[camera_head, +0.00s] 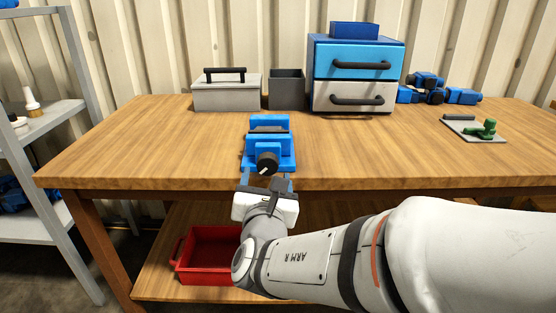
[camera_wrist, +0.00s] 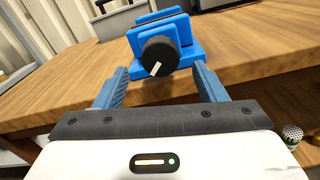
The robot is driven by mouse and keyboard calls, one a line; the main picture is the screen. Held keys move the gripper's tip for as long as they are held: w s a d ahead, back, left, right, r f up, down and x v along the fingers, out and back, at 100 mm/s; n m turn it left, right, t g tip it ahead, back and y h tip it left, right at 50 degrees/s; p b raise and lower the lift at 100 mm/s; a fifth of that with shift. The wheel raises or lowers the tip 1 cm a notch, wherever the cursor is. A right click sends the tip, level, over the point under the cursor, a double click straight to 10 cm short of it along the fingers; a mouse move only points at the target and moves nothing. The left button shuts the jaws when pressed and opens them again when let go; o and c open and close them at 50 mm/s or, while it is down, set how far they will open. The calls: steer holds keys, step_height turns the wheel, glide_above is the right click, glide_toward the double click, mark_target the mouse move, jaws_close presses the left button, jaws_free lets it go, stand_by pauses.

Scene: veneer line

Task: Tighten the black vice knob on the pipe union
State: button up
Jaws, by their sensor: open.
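A blue vice (camera_head: 269,144) stands on the wooden bench near its front edge. Its black knob (camera_head: 267,161) faces me and has a white line mark, tilted in both views. The knob also shows in the wrist view (camera_wrist: 159,56), just beyond the fingertips and between them. My gripper (camera_head: 267,184) is open and empty, in front of the vice at the bench's front edge. Its two blue-grey fingers (camera_wrist: 160,80) spread to either side of the knob without touching it. I cannot make out a pipe union; the vice jaws are partly hidden.
The wooden bench (camera_head: 140,150) is clear to the left and right of the vice. A lidded grey box (camera_head: 227,94), a dark bin (camera_head: 286,90) and a drawer cabinet (camera_head: 357,50) stand behind. A green part on a plate (camera_head: 472,132) lies right. A red crate (camera_head: 208,257) sits below.

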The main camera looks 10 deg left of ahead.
mark_target(267, 169)
steer(key=x, duration=0.6)
steer(key=shift+d+b, duration=0.1)
steer(key=shift+b, duration=0.25)
steer(key=shift+c, duration=0.5)
steer(key=shift+f, duration=0.1)
steer(key=c, duration=0.9)
